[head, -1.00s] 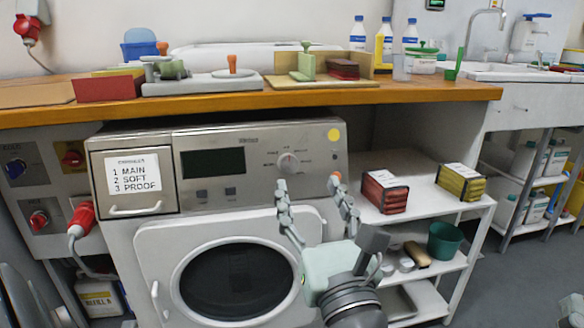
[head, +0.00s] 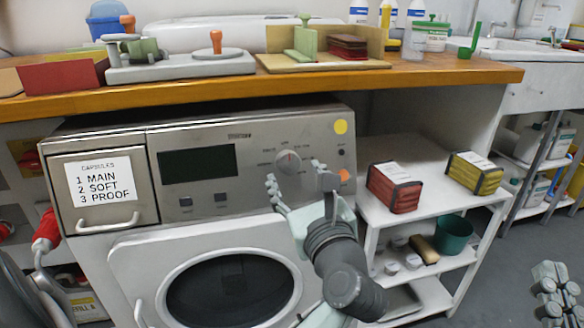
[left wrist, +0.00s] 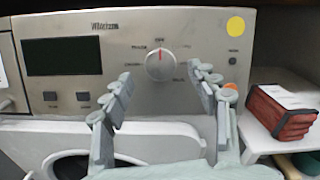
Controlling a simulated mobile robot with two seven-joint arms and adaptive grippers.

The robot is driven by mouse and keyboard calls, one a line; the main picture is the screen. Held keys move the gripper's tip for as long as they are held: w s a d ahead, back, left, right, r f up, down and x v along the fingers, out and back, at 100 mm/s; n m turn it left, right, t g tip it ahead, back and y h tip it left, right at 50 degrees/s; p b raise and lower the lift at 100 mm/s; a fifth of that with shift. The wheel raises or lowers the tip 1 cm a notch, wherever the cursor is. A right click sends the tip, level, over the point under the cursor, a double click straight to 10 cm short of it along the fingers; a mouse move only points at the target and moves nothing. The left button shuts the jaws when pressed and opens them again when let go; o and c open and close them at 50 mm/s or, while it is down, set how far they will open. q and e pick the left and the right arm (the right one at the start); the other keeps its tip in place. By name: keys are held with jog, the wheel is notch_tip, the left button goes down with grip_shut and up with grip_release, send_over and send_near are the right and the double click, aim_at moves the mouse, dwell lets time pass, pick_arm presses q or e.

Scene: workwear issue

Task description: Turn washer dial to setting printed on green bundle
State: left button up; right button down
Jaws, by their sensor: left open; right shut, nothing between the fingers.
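The washer dial (head: 288,162) is a round silver knob on the washer's front panel, its red mark pointing up. It also shows in the left wrist view (left wrist: 160,66), with small printed labels around it that I cannot read surely. My left gripper (head: 300,186) is open and empty in front of the panel, just below the dial. In the left wrist view the dial appears between its fingertips (left wrist: 163,74). My right gripper (head: 555,285) is shut and empty at the lower right, away from the washer. No green bundle is in view.
A red bundle (head: 394,187) and a yellow bundle (head: 474,173) lie on the white shelf right of the washer. A capsule card (head: 100,183) is on the washer drawer. An orange button (left wrist: 231,88) sits right of the dial. The wooden worktop (head: 300,82) overhangs the washer.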

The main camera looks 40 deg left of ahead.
aim_at(290, 165)
pick_arm(q)
jog(key=shift+x, duration=1.65)
pick_arm(e)
jog(key=shift+w+f, duration=0.15)
jog(key=shift+f, duration=0.05)
pick_arm(q)
jog(key=shift+c, duration=0.3)
jog(key=c, duration=1.1)
